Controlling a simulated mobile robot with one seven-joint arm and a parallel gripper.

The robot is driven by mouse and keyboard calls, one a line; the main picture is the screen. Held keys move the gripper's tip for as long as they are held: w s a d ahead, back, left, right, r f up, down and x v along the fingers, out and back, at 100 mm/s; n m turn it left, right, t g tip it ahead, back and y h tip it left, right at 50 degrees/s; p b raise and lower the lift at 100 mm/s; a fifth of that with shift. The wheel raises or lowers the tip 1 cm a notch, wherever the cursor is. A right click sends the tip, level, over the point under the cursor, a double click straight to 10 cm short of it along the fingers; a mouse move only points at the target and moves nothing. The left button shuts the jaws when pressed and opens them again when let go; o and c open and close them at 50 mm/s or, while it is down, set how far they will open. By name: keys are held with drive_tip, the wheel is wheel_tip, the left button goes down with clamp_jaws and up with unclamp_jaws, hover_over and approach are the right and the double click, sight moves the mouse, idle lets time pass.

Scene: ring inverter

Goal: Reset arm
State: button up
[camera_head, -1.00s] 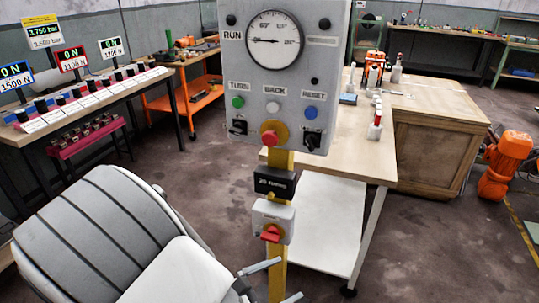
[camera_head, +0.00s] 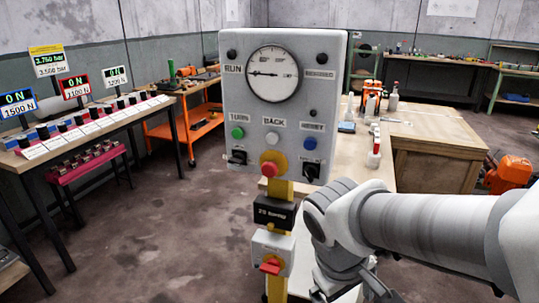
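My arm enters from the right edge and reaches left to a bent wrist beside the control panel's post. My gripper (camera_head: 350,286) hangs below that wrist at the bottom edge. Its fingers are partly cut off and unclear, so I cannot tell whether it is open or shut. I see nothing held in it. The grey control panel (camera_head: 240,109) stands left of the wrist on a yellow post. It carries a round gauge (camera_head: 273,74), a green button (camera_head: 237,133), a blue button (camera_head: 309,143) and a red knob (camera_head: 269,169).
A red switch (camera_head: 271,265) sits on a box low on the post. A wooden bench (camera_head: 440,140) stands behind the panel and arm. A long table with displays and black knobs (camera_head: 100,128) stands at left. An orange machine (camera_head: 510,172) is at far right.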

wheel_tip(320, 180, up, 22)
drive_tip(key=s+d+m+t+y+p, duration=0.1)
drive_tip(key=m+t+p, duration=0.3)
drive_tip(key=p, duration=1)
drive_tip(key=shift+s+d+r+m+y, duration=0.15)
drive_tip(key=shift+s+m+y, duration=0.35)
drive_tip(key=shift+s+y, duration=0.25)
